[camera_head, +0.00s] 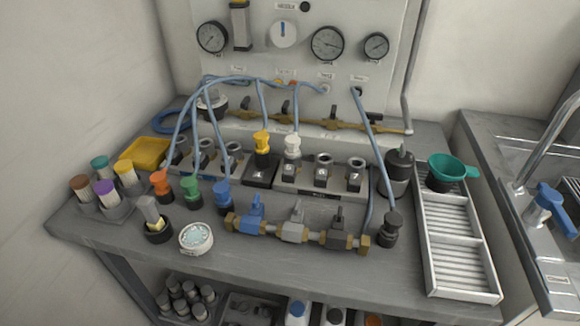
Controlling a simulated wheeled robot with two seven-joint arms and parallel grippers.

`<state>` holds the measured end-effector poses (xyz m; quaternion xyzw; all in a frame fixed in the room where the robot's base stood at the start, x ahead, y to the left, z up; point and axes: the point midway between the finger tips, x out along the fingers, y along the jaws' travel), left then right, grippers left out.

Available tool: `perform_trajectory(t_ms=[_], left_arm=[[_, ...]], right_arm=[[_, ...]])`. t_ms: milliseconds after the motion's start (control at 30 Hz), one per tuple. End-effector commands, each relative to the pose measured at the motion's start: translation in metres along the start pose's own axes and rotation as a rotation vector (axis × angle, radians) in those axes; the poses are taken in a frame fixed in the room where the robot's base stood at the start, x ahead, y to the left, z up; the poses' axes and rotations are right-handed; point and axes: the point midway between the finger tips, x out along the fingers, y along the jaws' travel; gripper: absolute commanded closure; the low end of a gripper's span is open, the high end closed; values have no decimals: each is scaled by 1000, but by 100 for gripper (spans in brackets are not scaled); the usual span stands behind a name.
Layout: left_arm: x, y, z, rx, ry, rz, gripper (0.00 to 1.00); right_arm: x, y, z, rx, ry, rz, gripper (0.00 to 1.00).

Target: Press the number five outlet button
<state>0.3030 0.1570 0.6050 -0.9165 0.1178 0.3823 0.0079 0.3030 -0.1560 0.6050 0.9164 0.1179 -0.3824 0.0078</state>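A row of outlet blocks runs across the middle of the bench. The two blocks at its right end, one (323,172) and the other (355,176), have open round tops and small marks that look like 6 and 7. Left of them a block carries a white knob (292,146); its number is too small to read. Further left a dark block carries a yellow knob (261,143). I cannot tell for certain which part is the number five outlet button. Neither of my grippers is in view.
Blue hoses arch over the outlets from the gauge panel (295,62). A valve manifold (293,232) stands in front, with orange, green and blue-capped fittings to its left. A slatted white tray (431,290) and teal funnel (452,168) are at right. The bench's front strip is clear.

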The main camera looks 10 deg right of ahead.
Motion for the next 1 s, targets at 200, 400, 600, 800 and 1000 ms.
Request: perform_trajectory(t_ms=[200,400,600,800,1000], left_arm=[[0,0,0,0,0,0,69],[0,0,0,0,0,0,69],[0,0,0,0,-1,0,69],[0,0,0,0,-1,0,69],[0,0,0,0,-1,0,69]], right_arm=[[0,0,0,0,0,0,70],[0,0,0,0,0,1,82],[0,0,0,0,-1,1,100],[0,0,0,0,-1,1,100],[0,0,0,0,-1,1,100]])
